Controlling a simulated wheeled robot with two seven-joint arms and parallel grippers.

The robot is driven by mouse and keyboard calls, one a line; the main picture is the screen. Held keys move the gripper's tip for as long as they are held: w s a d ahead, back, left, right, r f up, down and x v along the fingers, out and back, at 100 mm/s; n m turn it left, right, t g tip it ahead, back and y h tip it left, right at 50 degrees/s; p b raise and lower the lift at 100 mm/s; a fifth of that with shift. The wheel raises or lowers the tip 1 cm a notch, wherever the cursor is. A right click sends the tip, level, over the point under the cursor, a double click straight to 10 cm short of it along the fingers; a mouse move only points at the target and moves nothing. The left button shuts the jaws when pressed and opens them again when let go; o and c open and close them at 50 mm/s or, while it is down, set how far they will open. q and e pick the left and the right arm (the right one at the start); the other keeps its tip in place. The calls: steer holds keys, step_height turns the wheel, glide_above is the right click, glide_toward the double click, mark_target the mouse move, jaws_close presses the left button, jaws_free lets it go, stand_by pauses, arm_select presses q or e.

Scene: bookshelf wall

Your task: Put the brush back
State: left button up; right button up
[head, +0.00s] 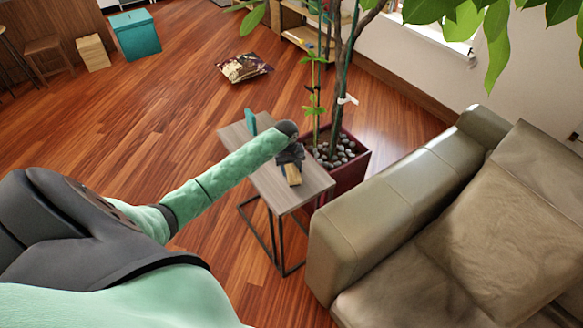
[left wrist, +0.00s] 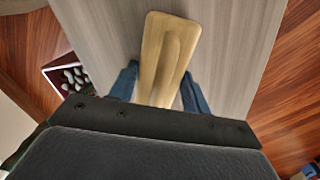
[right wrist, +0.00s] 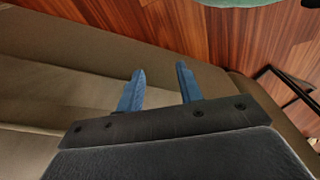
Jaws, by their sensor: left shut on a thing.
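The brush shows as a wooden, flat, rounded piece (left wrist: 168,50) in the left wrist view; its other end is hidden by my gripper. In the head view its wooden end (head: 292,176) sticks out below my left gripper (head: 289,156), over the small side table. My left gripper's blue fingers (left wrist: 157,88) are shut on the brush, one on each side. I cannot tell whether the brush touches the table top. My right gripper (right wrist: 158,86) is open and empty in the right wrist view, above the sofa; it is not in the head view.
The side table (head: 310,186) has a grey wood top and thin dark legs. A teal object (head: 251,123) stands at its far left edge. A dark red planter (head: 350,172) with pebbles and a tree is close behind. The sofa (head: 365,220) is at the right.

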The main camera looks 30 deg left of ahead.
mark_target(288, 170)
arm_select(q)
steer(key=o, duration=0.9)
arm_select(e)
steer(key=shift+f, duration=0.1)
arm_select(q)
steer(key=shift+r, duration=0.25)
steer(key=shift+s+a+r+b, duration=0.15)
steer(key=shift+r+b, duration=0.25)
steer(key=shift+r, duration=1.55)
steer(key=shift+s+a+r+b, duration=0.15)
steer(key=shift+r+b, duration=0.3)
steer(key=shift+r, duration=1.45)
steer(key=shift+s+a+r+b, duration=0.15)
steer(key=shift+r+b, duration=0.25)
steer(key=shift+r, duration=1.55)
arm_select(e)
step_height(288, 170, up, 7)
steer(key=w+a, duration=0.1)
steer(key=shift+a, duration=0.25)
